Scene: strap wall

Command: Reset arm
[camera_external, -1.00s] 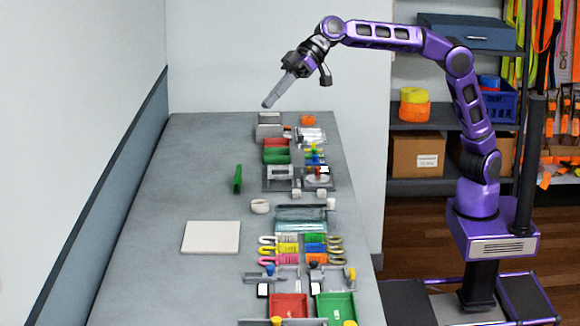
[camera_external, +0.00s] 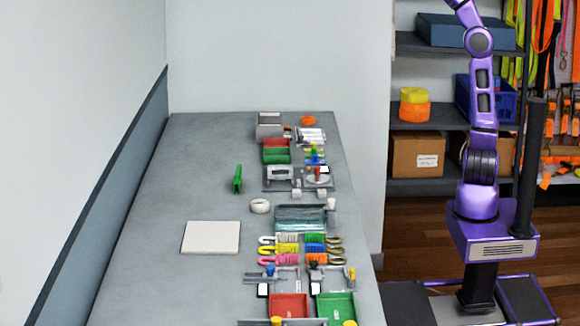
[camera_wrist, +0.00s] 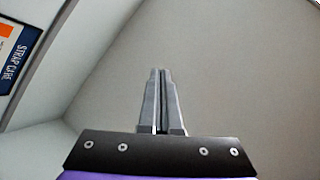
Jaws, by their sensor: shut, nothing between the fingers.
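My gripper (camera_wrist: 161,75) shows in the wrist view with its two grey fingers together, shut and empty, against a plain pale surface. In the external view my arm rises straight up above its base at the right. Its upper part leaves the top of the picture, so my gripper is hidden there. No part of my arm is over the grey table (camera_external: 160,205).
The table holds a white square plate (camera_external: 211,237), a green upright piece (camera_external: 238,179), red and green trays (camera_external: 335,307) and several coloured straps along its right side. Shelves with a cardboard box (camera_external: 417,154) stand behind my base. A sign (camera_wrist: 16,52) shows in the wrist view.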

